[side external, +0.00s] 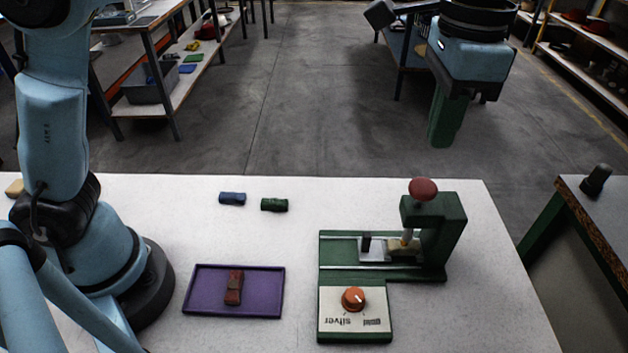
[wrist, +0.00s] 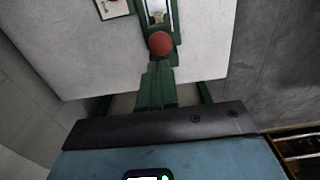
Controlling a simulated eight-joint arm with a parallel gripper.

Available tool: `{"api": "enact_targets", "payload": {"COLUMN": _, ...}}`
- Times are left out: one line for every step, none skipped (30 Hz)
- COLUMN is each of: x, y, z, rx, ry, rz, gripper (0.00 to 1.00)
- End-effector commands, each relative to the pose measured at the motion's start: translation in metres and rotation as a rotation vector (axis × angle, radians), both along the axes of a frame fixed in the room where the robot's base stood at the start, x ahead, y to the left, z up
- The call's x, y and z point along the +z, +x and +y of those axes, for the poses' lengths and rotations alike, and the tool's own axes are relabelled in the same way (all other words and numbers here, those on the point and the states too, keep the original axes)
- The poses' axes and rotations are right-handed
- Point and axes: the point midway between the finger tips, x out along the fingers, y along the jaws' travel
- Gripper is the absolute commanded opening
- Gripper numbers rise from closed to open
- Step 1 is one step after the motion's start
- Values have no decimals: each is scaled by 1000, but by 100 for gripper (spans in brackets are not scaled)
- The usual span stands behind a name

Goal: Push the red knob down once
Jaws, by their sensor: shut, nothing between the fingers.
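The red knob (side external: 423,189) is a round cap on a pale stem at the top of the green press (side external: 447,217). It stands raised above the press bed. In the wrist view, the red knob (wrist: 161,44) shows from above at the upper middle. My gripper (wrist: 159,66) shows there as two dark green fingers, shut side by side and empty. Their tips lie just below the knob in the picture, with a gap that is hard to judge.
An orange dial (side external: 353,299) sits on the press's front panel. A small block with a dark grip (side external: 367,243) is on the press bed. A purple tray (side external: 270,275) holds a dark red block (side external: 234,288). Blue (side external: 232,198) and green (side external: 274,204) blocks lie behind it.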

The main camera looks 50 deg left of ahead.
Motion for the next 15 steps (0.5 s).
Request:
{"api": "enact_targets", "payload": {"x": 1, "y": 0, "z": 0, "rx": 0, "ry": 0, "rz": 0, "gripper": 0}}
{"api": "enact_targets", "payload": {"x": 1, "y": 0, "z": 0, "rx": 0, "ry": 0, "rz": 0, "gripper": 0}}
{"api": "enact_targets", "payload": {"x": 2, "y": 0, "z": 0, "rx": 0, "ry": 0, "rz": 0, "gripper": 0}}
{"api": "enact_targets", "payload": {"x": 2, "y": 0, "z": 0, "rx": 0, "ry": 0, "rz": 0, "gripper": 0}}
{"api": "enact_targets", "payload": {"x": 3, "y": 0, "z": 0, "rx": 0, "ry": 0, "rz": 0, "gripper": 0}}
{"api": "enact_targets", "payload": {"x": 3, "y": 0, "z": 0, "rx": 0, "ry": 0, "rz": 0, "gripper": 0}}
{"api": "enact_targets", "payload": {"x": 4, "y": 0, "z": 0, "rx": 0, "ry": 0, "rz": 0, "gripper": 0}}
{"api": "enact_targets", "payload": {"x": 4, "y": 0, "z": 0, "rx": 0, "ry": 0, "rz": 0, "gripper": 0}}
{"api": "enact_targets", "payload": {"x": 5, "y": 0, "z": 0, "rx": 0, "ry": 0, "rz": 0, "gripper": 0}}
{"api": "enact_targets", "payload": {"x": 5, "y": 0, "z": 0, "rx": 0, "ry": 0, "rz": 0, "gripper": 0}}
{"api": "enact_targets", "payload": {"x": 5, "y": 0, "z": 0, "rx": 0, "ry": 0, "rz": 0, "gripper": 0}}
{"api": "enact_targets", "payload": {"x": 6, "y": 0, "z": 0, "rx": 0, "ry": 0, "rz": 0, "gripper": 0}}
{"api": "enact_targets", "payload": {"x": 6, "y": 0, "z": 0, "rx": 0, "ry": 0, "rz": 0, "gripper": 0}}
{"api": "enact_targets", "payload": {"x": 7, "y": 0, "z": 0, "rx": 0, "ry": 0, "rz": 0, "gripper": 0}}
{"api": "enact_targets", "payload": {"x": 7, "y": 0, "z": 0, "rx": 0, "ry": 0, "rz": 0, "gripper": 0}}
